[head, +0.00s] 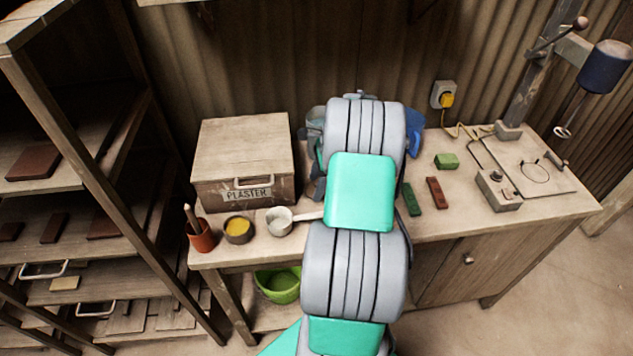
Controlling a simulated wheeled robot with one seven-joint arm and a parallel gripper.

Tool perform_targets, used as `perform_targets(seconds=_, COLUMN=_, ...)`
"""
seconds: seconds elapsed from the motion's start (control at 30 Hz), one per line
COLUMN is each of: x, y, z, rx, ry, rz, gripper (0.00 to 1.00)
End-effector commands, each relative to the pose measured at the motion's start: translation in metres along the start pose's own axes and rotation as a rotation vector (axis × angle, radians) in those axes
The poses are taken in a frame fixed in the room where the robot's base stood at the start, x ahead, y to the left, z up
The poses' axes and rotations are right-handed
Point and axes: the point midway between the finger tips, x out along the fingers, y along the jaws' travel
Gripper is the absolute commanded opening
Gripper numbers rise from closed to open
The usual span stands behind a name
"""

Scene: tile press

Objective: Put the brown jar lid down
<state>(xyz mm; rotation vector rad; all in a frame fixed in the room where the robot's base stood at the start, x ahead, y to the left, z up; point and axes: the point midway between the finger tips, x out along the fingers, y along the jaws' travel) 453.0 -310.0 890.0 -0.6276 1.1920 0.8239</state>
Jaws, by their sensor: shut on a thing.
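My arm stretches away over the workbench (460,226) and covers its middle. The end of my arm is behind my own links, so my gripper and its fingertips do not show. I see no brown jar lid; anything behind my arm is hidden. A small brown round pot (238,237) with yellow contents stands uncovered at the front left of the bench.
A wooden plaster box (243,140) stands at the back left. Near it are a terracotta cup (201,238) and a pale ladle (279,221). Right of my arm lie a green bar (411,199), a red bar (437,193), a green block (446,161) and a control box (498,190).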

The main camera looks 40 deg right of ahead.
Motion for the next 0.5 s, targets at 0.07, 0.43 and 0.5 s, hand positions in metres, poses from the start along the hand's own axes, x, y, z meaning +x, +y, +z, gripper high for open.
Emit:
perform_targets(seconds=0.07, x=0.0024, y=0.0002, z=-0.0006, rx=0.0, ry=0.0, rz=0.001, gripper=0.27)
perform_targets(seconds=0.43, x=0.0025, y=0.0002, z=-0.0006, rx=0.0, ry=0.0, rz=0.0, gripper=0.89)
perform_targets(seconds=0.5, x=0.0025, y=0.0002, z=-0.0005, rx=0.0, ry=0.0, rz=0.0, gripper=0.89)
